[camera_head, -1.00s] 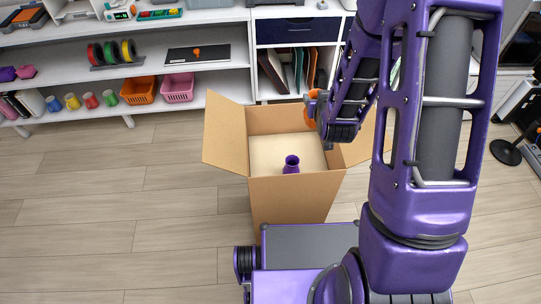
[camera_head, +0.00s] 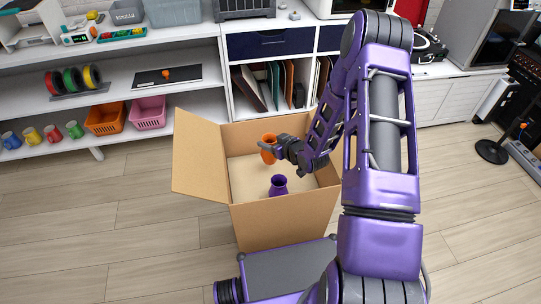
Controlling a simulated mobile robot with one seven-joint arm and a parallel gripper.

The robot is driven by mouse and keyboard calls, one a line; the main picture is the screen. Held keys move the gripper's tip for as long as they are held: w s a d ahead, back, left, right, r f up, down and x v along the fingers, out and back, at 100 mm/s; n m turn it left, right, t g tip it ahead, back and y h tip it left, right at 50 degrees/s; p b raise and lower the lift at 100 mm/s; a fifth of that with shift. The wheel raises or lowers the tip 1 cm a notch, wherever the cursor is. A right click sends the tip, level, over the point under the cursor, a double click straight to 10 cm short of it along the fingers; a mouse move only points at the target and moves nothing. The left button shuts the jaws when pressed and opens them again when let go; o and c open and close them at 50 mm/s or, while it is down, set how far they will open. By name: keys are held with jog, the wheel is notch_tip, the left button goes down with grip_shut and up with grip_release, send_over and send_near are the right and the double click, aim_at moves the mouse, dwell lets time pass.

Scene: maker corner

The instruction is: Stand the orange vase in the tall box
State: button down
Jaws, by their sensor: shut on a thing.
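The orange vase (camera_head: 267,149) is upright in my gripper (camera_head: 272,147), over the far part of the open tall box (camera_head: 285,222). My gripper reaches it from the right and is shut on it. I cannot tell how far the vase's base is above the box floor. A purple vase (camera_head: 278,186) stands in the box, nearer to me and a little right of the orange one. The box is cardboard, with its left flap (camera_head: 200,155) folded outward. My arm hides much of its right side.
White shelves (camera_head: 150,100) stand behind the box, with an orange basket (camera_head: 106,119), a pink basket (camera_head: 148,110) and several mugs. A black stand (camera_head: 492,150) is at the right. The wooden floor (camera_head: 130,225) left of the box is clear.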

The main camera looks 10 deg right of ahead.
jog(key=shift+f+b, duration=0.35)
jog(key=shift+f, duration=1.65)
jog(key=shift+f, duration=0.1)
jog(key=shift+c, duration=1)
grip_release()
jog(key=shift+s+r, duration=0.1)
jog(key=shift+r, duration=0.1)
jog(key=p+v, duration=0.1)
jog(key=v, duration=0.6)
jog(key=shift+s+d, duration=0.1)
